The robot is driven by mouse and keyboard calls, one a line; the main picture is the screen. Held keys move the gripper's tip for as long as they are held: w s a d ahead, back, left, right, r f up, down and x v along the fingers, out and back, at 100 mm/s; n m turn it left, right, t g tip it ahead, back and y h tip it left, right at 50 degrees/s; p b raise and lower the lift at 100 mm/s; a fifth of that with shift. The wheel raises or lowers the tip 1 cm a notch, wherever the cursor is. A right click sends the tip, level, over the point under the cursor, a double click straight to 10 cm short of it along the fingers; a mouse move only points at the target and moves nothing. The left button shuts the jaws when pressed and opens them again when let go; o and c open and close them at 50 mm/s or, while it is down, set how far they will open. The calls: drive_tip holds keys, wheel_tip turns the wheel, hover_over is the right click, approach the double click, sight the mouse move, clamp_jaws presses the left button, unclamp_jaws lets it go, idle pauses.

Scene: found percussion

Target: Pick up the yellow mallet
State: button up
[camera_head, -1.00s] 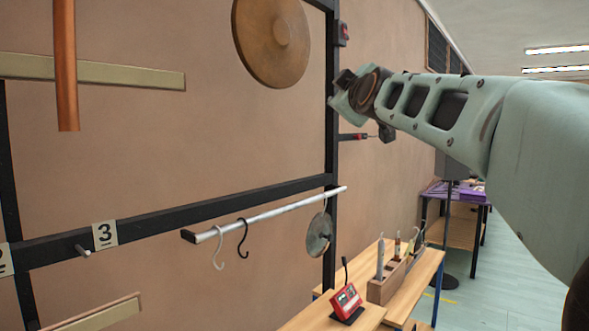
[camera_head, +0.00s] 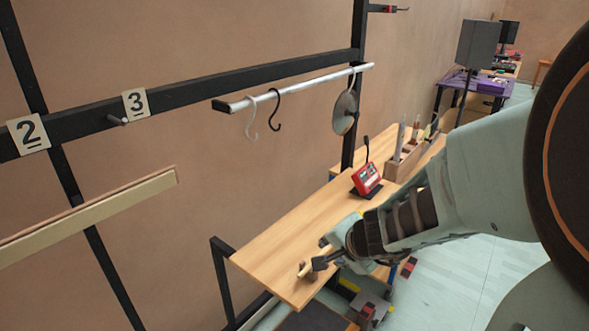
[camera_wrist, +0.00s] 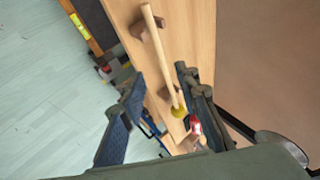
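The yellow mallet (camera_wrist: 178,112) shows in the wrist view, with a pale wooden handle and a yellow head. Its handle runs from the top of the picture down between my fingers and crosses a brown block (camera_wrist: 147,30) on the wooden bench. My gripper (camera_wrist: 160,72) is open, one finger on each side of the handle, with gaps visible; the depth between them is hard to judge. In the head view my gripper (camera_head: 316,265) is low at the near end of the bench (camera_head: 290,235). It mostly hides the mallet there; a small pale piece shows beside it.
A red device (camera_head: 367,180) stands farther along the bench, with a wooden holder (camera_head: 403,162) of tools behind it. A black rack with a silver bar (camera_head: 300,85), hooks and a hanging disc (camera_head: 345,112) stands to the left. Equipment lies on the floor below.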

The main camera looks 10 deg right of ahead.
sight(323, 253)
drive_tip(key=shift+d+b+x, duration=0.2)
drive_tip(key=shift+b+x, duration=2.35)
drive_tip(key=shift+x, duration=2.8)
drive_tip(key=shift+w+r, duration=0.1)
clamp_jaws()
